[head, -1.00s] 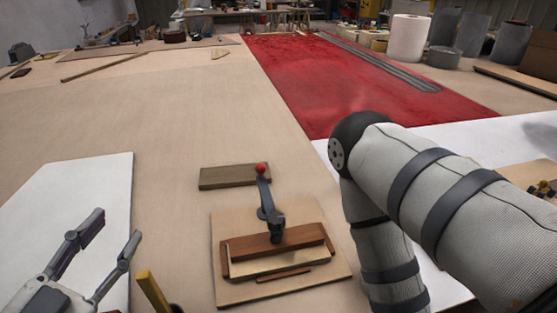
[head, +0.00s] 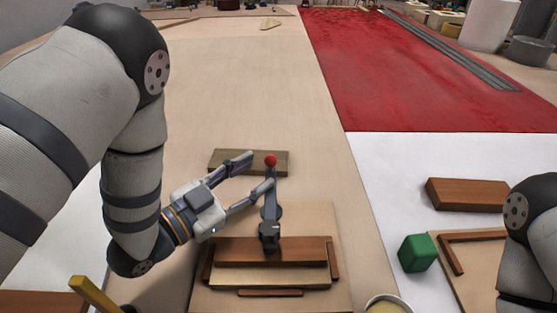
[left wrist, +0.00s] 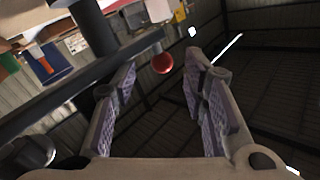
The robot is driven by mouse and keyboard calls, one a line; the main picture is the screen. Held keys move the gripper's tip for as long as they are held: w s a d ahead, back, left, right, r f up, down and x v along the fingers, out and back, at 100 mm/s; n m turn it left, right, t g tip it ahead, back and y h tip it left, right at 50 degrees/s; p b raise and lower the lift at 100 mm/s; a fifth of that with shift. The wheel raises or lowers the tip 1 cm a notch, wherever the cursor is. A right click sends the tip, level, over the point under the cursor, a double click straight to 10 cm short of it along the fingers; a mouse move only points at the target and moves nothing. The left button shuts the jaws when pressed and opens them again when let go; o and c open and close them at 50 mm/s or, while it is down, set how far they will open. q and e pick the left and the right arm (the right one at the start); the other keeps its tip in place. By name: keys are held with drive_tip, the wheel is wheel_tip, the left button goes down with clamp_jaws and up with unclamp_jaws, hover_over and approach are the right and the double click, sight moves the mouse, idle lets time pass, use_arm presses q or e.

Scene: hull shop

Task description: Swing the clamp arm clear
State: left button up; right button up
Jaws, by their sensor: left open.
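The toggle clamp has a dark grey clamp arm (head: 270,205) with a red ball knob (head: 271,160) at its far end. The arm points away from me, above a wooden block (head: 272,250) on a pale base board (head: 325,225). My left gripper (head: 260,172) is open beside the knob end, coming from the left, with one finger close to the arm. In the left wrist view the knob (left wrist: 163,63) shows between the open fingers, and the dark arm (left wrist: 82,78) runs along the left. I cannot tell whether a finger touches it. My right gripper is out of view.
A brown wooden block (head: 222,162) lies behind the clamp, under my left fingers. A green cube (head: 418,253) and a reddish-brown block (head: 467,194) lie to the right. A yellow bar (head: 95,295) sticks up at lower left.

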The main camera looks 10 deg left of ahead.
sight(266, 164)
use_arm(q)
drive_tip(key=x, duration=0.5)
drive_tip(key=shift+w+d+r, duration=0.1)
drive_tip(key=shift+w+r, duration=0.1)
clamp_jaws()
